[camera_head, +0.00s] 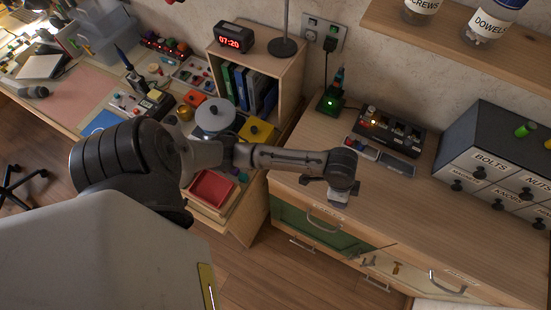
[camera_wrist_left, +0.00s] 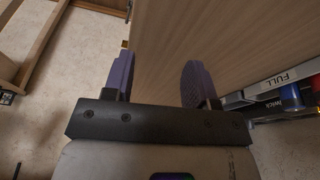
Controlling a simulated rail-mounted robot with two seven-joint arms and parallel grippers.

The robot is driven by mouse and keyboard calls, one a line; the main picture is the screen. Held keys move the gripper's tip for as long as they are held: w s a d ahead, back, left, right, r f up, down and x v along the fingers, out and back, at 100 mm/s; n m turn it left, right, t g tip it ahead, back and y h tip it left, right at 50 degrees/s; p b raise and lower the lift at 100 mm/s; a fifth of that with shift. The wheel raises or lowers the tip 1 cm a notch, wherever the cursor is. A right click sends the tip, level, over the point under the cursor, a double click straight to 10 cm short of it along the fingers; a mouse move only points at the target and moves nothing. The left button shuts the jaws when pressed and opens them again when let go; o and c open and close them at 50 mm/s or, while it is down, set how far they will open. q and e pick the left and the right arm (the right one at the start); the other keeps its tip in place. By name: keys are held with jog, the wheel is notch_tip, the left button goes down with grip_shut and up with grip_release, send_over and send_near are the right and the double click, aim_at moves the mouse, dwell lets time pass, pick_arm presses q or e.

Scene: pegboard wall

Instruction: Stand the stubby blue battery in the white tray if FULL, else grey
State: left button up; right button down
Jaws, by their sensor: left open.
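My left gripper (camera_head: 338,199) hangs over the front part of the wooden counter in the head view, to the front left of the charger. In the left wrist view the gripper (camera_wrist_left: 157,82) is open, its two purple-padded fingers apart with nothing between them. A white edge with a FULL label (camera_wrist_left: 280,79) is at the right there, with a blue object (camera_wrist_left: 290,97) beside it; I cannot tell if this is the stubby battery. In the head view a black charger (camera_head: 389,132) with lights stands at the back, with a low tray (camera_head: 392,163) in front. My right gripper is not in view.
The counter (camera_head: 430,215) is bare right of the gripper. A drawer cabinet labelled BOLTS (camera_head: 491,161) stands at the right. A green-lit box (camera_head: 331,101) is at the back left. A shelf with jars (camera_head: 488,24) overhangs the back. A cubby with binders (camera_head: 249,86) is left of the counter.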

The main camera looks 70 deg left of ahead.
pick_arm(q)
jog(key=s+n+t+y, duration=0.1)
jog(key=s+n, duration=0.4)
jog(key=s, duration=1.5)
jog(key=shift+a+f+n+y, duration=0.15)
jog(key=shift+a+n+y, duration=0.15)
jog(key=shift+a+y, duration=0.1)
